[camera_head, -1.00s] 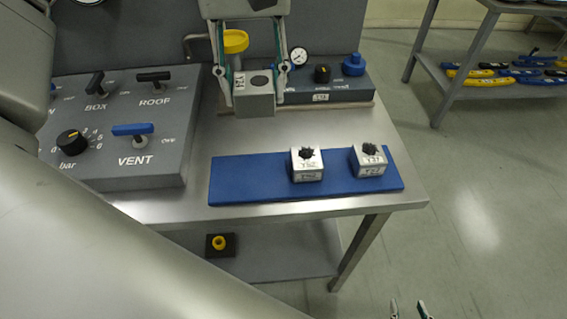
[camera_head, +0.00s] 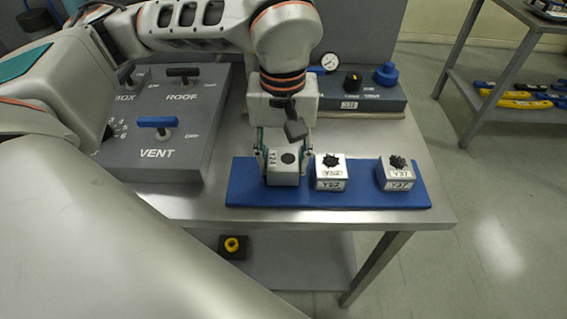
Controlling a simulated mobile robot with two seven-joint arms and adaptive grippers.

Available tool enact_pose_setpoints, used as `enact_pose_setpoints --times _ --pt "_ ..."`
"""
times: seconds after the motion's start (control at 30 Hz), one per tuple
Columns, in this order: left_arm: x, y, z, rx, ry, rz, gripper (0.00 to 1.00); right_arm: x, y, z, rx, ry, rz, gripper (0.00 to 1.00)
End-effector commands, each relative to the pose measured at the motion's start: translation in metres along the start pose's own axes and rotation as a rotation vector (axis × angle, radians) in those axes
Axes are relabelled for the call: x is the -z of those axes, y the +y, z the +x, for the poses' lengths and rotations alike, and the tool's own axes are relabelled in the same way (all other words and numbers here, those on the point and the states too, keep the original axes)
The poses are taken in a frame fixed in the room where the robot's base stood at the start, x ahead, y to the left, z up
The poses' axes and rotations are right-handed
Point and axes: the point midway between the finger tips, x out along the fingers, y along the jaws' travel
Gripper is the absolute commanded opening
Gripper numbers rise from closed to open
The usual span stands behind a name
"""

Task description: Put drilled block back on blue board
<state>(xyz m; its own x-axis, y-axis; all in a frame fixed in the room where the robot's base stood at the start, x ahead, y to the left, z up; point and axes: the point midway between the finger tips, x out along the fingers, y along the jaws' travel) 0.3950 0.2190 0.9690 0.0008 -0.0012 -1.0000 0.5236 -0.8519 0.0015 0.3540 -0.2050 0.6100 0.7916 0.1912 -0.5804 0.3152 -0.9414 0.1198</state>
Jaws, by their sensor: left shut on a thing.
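The drilled block (camera_head: 286,177), grey with a dark round hole in its top, is between the fingers of my left gripper (camera_head: 285,166). The gripper is shut on it from its left and right sides. The block is over the left part of the blue board (camera_head: 247,195), upright, at or just above its surface; I cannot tell whether it touches. Two pale blocks with black star-shaped knobs stand on the board: one block (camera_head: 330,184) close to the right of the drilled block, the other (camera_head: 398,185) farther right. My right gripper is not in view.
A grey panel (camera_head: 190,133) with handles and a dial stands to the left. A grey box (camera_head: 376,99) with a gauge and blue knob stands behind the board. The metal table's (camera_head: 350,217) front edge runs close before the board.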

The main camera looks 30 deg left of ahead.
Motion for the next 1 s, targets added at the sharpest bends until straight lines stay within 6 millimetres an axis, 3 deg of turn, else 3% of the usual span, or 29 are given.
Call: enact_pose_setpoints --times 0.1,0.47,0.5,0.53,0.87,1.0 --pt "-0.001 0.000 0.013 -0.001 -0.001 0.001 0.03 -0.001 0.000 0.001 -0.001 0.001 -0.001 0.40" --pt "0.000 0.000 0.017 -0.001 0.001 0.001 0.03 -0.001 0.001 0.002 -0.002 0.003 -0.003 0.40" --pt "0.000 0.000 0.018 0.000 0.000 0.001 0.44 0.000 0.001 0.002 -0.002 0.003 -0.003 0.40" --pt "0.000 0.000 0.017 -0.001 0.001 0.001 0.48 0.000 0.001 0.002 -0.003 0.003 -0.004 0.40" --pt "0.000 0.000 0.015 -0.001 0.001 0.001 0.48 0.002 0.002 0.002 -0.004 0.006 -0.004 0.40" --pt "0.001 0.001 0.004 -0.003 0.004 0.000 0.48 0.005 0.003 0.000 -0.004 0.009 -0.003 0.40"
